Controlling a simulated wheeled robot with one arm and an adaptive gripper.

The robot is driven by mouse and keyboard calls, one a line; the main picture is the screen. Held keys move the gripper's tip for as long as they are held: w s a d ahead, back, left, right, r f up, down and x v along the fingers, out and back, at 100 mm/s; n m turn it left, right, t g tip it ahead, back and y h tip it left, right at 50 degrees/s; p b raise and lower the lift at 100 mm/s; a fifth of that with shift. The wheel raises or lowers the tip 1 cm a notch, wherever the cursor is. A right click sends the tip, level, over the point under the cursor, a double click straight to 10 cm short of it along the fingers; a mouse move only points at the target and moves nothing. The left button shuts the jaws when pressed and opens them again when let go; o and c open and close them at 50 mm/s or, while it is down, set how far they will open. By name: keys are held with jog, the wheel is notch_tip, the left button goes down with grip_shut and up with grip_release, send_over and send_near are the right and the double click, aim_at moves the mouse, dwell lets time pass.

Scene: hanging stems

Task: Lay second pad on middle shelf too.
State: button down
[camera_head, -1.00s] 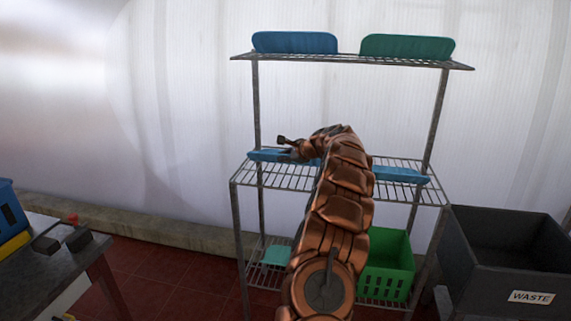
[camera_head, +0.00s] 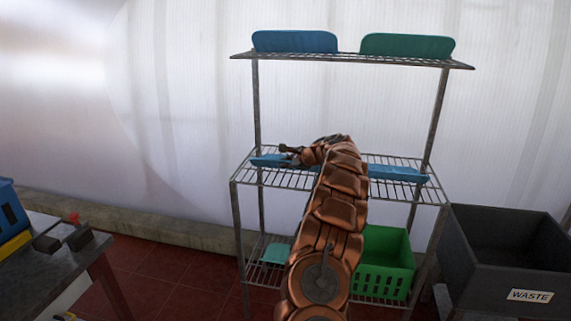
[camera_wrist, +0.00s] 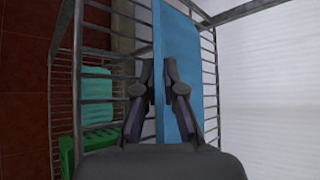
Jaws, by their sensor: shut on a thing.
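The middle wire shelf (camera_head: 300,181) spans the rack behind my arm. My gripper (camera_head: 287,154) is at its left half, shut on a blue pad (camera_head: 264,161). In the wrist view, my gripper's fingers (camera_wrist: 160,70) close on the long edge of this blue pad (camera_wrist: 178,45). The pad is at shelf level; whether it fully rests on the wires I cannot tell. Another blue piece (camera_head: 400,173), apparently a second pad, lies on the right half of the same shelf. My arm hides the stretch between the two.
The top shelf (camera_head: 345,58) holds a blue tray (camera_head: 295,41) and a green tray (camera_head: 407,47). The bottom shelf has a teal pad (camera_head: 276,254) and a green crate (camera_head: 385,262). A dark WASTE bin (camera_head: 510,250) stands right; a table (camera_head: 45,268) is at left.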

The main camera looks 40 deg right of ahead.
jog(key=shift+f, duration=0.15)
jog(key=c, duration=1.3)
grip_release()
jog(key=shift+s+r, duration=0.4)
jog(key=shift+r, duration=0.1)
jog(key=b+v, duration=0.1)
jog(key=v, duration=1)
